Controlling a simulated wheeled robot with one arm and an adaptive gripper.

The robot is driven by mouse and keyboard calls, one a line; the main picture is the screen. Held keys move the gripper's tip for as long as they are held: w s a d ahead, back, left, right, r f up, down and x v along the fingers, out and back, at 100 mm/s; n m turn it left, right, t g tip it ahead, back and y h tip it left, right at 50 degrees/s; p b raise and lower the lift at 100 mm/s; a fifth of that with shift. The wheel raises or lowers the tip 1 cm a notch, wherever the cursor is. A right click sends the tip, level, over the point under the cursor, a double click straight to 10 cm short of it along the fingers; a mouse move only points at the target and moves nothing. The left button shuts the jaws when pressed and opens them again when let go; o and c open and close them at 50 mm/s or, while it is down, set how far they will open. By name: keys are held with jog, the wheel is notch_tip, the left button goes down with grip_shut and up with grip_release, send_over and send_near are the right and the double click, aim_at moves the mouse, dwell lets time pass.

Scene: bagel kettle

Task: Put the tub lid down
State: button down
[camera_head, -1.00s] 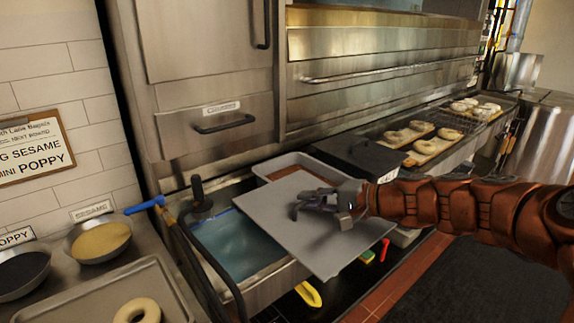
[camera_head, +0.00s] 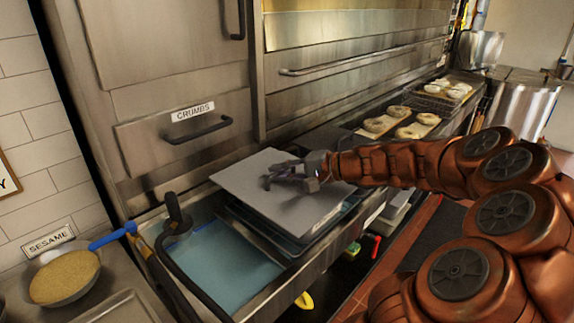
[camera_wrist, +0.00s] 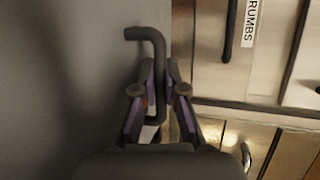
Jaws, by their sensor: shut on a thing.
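The tub lid (camera_head: 250,188) is a flat grey panel. My gripper (camera_head: 280,178) is shut on its dark bent handle, which shows clearly in the wrist view (camera_wrist: 150,38). The lid (camera_wrist: 55,80) fills the left of that view. In the head view it lies over a dark-rimmed tub or tray (camera_head: 262,235) beside the blue water. I cannot tell whether it touches what is below, as its underside is hidden.
A blue water basin (camera_head: 215,268) with a dark hose (camera_head: 178,215) is at front left. A CRUMBS drawer (camera_head: 165,135) is behind. Bagels on boards (camera_head: 418,131) sit to the right. A sesame pan (camera_head: 65,278) is at far left.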

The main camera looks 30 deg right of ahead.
aim_at(288, 157)
jog(key=w+d, duration=0.2)
jog(key=w+d+p, duration=0.1)
jog(key=w+d, duration=0.1)
jog(key=w+d+p, duration=0.1)
jog(key=w+d, duration=0.1)
jog(key=shift+f, duration=0.4)
jog(key=shift+w+d+f+p, duration=0.15)
jog(key=shift+f+p, duration=0.1)
jog(key=shift+p, duration=0.15)
jog(key=shift+f+p, duration=0.45)
jog(key=shift+f, duration=1.1)
jog(key=shift+f, duration=0.1)
jog(key=c, duration=1.2)
grip_release()
jog(key=shift+c, duration=0.2)
